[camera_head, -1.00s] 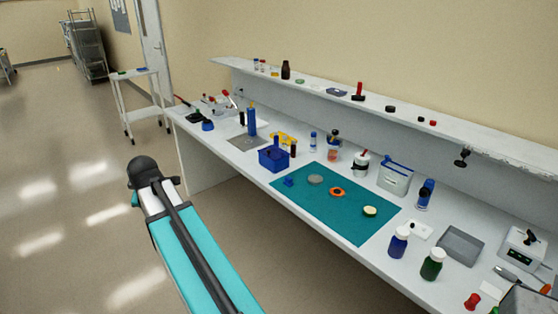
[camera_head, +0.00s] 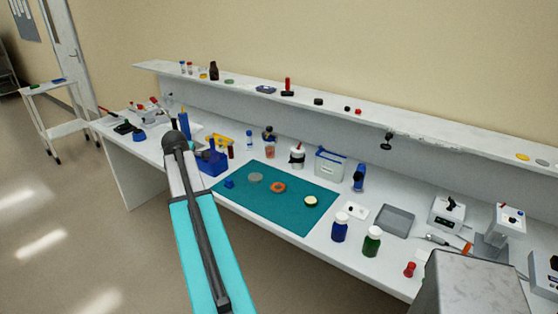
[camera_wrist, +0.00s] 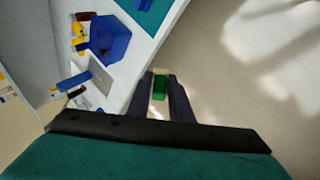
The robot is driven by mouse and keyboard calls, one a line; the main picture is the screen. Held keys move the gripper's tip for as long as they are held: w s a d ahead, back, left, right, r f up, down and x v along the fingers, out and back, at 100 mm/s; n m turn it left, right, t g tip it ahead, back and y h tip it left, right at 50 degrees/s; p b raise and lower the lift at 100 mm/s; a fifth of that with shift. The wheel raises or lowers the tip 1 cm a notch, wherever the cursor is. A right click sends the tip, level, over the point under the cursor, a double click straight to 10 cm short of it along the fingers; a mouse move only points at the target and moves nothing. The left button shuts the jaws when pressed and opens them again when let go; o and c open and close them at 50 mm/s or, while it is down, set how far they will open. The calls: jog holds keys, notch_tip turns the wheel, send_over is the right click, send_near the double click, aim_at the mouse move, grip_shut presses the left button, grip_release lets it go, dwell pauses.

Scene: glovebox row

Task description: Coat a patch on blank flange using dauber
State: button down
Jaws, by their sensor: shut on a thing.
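In the wrist view my gripper (camera_wrist: 163,80) is shut on a small green piece with a pale end (camera_wrist: 159,85), which looks like the dauber. It is held over the floor beside the bench's front edge. In the head view my gripper and the held piece are hidden; only my arm shows. A flat grey disc (camera_head: 256,177), which looks like the blank flange, lies on the teal mat (camera_head: 285,217). Beside it lie an orange ring (camera_head: 278,187) and a cream disc with a dark green rim (camera_head: 310,201).
A blue bin (camera_head: 211,162) stands left of the mat; it also shows in the wrist view (camera_wrist: 108,38). A blue bottle (camera_head: 340,228) and a green bottle (camera_head: 372,242) stand right of the mat. A shelf (camera_head: 330,108) runs along the back. The mat's front part is bare.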

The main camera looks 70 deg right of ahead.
jog(key=s+d+m+g+p, duration=0.1)
jog(key=s+d+m+g, duration=0.1)
jog(key=s+d, duration=0.9)
jog(key=s+d+m+g+p, duration=0.1)
jog(key=s+d+m+g, duration=0.1)
jog(key=s+d, duration=0.9)
jog(key=s, duration=0.6)
jog(key=shift+f, duration=0.2)
jog(key=shift+a+f, duration=0.1)
jog(key=shift+f, duration=0.05)
jog(key=shift+f+b, duration=1.35)
jog(key=shift+f, duration=1)
